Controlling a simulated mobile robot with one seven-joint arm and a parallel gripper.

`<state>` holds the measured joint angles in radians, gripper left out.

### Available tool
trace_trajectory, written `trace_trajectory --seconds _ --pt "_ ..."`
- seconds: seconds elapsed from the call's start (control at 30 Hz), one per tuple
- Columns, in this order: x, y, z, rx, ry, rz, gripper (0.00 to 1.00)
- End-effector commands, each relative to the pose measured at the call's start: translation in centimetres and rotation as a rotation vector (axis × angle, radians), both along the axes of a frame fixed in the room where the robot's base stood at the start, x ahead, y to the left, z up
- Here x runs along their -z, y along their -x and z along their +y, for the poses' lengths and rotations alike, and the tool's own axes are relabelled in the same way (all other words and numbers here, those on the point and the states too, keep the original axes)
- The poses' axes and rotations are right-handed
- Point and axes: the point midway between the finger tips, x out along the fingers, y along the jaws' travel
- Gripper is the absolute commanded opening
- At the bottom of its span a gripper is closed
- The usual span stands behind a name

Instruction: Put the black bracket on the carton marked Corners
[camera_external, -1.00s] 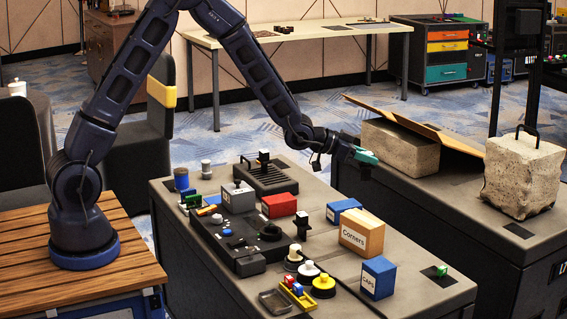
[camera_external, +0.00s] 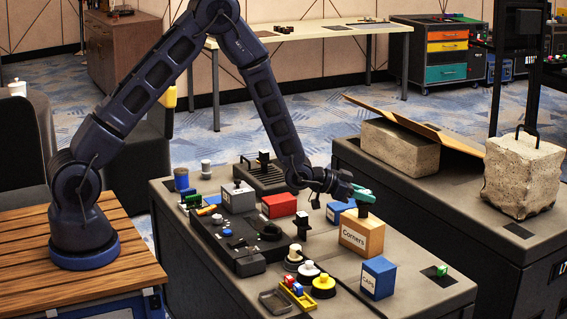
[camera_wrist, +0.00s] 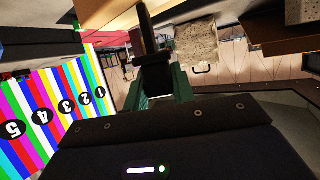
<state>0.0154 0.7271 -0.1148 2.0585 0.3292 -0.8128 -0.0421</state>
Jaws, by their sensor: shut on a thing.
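The carton marked Corners (camera_external: 361,235) is an orange-tan box with a white label, standing on the dark grey bench top. My gripper (camera_external: 362,194) has teal fingers and is just above the carton's top. It is shut on the black bracket (camera_external: 363,210), which hangs below the fingers at the carton's top face. I cannot tell whether the bracket touches the carton. In the wrist view the dark bracket (camera_wrist: 148,35) sticks out between the teal fingers, which partly hide it.
A blue CAPS box (camera_external: 378,278) stands in front of the carton, and another blue box (camera_external: 339,211) stands behind it to the left. A black panel (camera_external: 235,240) and yellow and white round parts (camera_external: 323,287) lie to the left. The bench's right end is mostly clear.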

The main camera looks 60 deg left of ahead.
Motion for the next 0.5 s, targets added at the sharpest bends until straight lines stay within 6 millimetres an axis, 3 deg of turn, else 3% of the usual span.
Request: trace_trajectory --seconds 0.27,0.3,0.4,0.5 --pt "0.13 -0.03 0.0 0.0 0.0 -0.001 0.0" --pt "0.19 -0.02 0.0 0.0 0.0 -0.001 0.27" --pt "0.16 -0.02 0.0 0.0 0.0 -0.001 0.47" --pt "0.17 -0.02 0.0 0.0 0.0 -0.001 0.47"
